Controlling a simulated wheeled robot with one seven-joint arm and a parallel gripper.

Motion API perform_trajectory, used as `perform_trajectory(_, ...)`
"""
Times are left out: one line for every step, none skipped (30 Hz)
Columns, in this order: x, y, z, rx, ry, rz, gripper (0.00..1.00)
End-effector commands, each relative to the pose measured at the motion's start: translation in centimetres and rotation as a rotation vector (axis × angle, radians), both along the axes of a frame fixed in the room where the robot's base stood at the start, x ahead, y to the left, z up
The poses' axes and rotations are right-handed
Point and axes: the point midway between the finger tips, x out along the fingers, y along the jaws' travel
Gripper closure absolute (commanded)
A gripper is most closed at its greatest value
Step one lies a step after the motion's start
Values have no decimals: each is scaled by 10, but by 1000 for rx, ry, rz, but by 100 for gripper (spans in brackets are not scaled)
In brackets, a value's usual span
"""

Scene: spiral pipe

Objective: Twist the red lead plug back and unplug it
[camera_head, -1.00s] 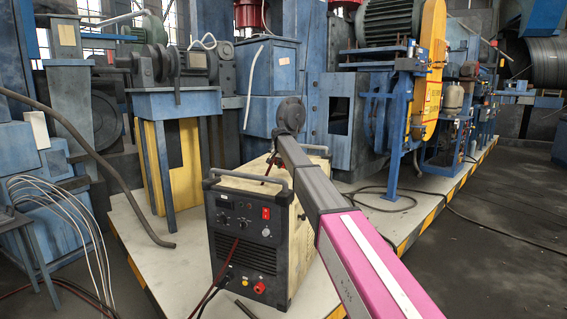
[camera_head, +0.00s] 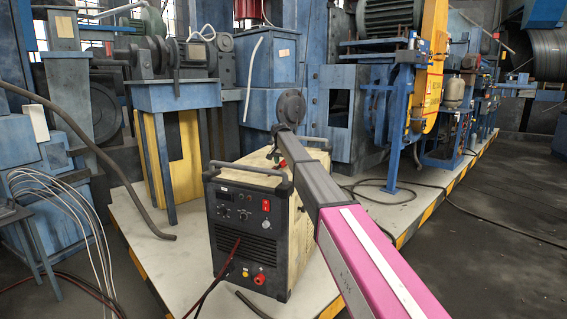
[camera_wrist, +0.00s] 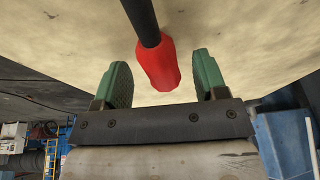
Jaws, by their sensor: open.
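The red plug (camera_wrist: 158,66) shows in the wrist view with a black cable (camera_wrist: 142,20) running up from it. It lies between the two green fingertips of my gripper (camera_wrist: 160,82), nearer the middle, with a gap on each side. My gripper is open and not touching it. A pale cream surface fills the background behind the plug; where the plug is seated does not show. In the head view the welding machine (camera_head: 247,235) stands on the platform, with a red socket (camera_head: 259,279) low on its front.
The machine has a top handle (camera_head: 250,170). Dark red and black leads (camera_head: 215,285) hang at its front. A blue table (camera_head: 175,95) stands at left and a blue cabinet (camera_head: 340,125) behind. The pale platform floor (camera_head: 160,270) around the machine is mostly clear.

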Motion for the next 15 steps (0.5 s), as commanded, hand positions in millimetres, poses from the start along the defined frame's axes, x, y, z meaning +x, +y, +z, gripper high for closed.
perform_trajectory(-1, 0, 2, 0, 0, 0, 34)
perform_trajectory(-1, 0, 3, 0, 0, 0, 34)
perform_trajectory(-2, 1, 5, 0, 0, 0, 34)
perform_trajectory(-3, 1, 8, 0, 0, 0, 34)
perform_trajectory(-3, 1, 10, 0, 0, 0, 34)
perform_trajectory(-5, 1, 14, 0, 0, 0, 34)
perform_trajectory(-6, 2, 18, 0, 0, 0, 34)
perform_trajectory(-7, 2, 22, 0, 0, 0, 34)
perform_trajectory(-9, 3, 29, 1, -1, 0, 34)
perform_trajectory(-11, 3, 34, 1, -1, 0, 34)
perform_trajectory(-12, 4, 39, 0, -2, 0, 34)
perform_trajectory(-15, 4, 46, 0, -2, 0, 34)
perform_trajectory(-16, 5, 51, 1, -1, 0, 34)
perform_trajectory(-18, 5, 57, 1, -1, 0, 34)
perform_trajectory(-20, 6, 65, 0, -2, 0, 34)
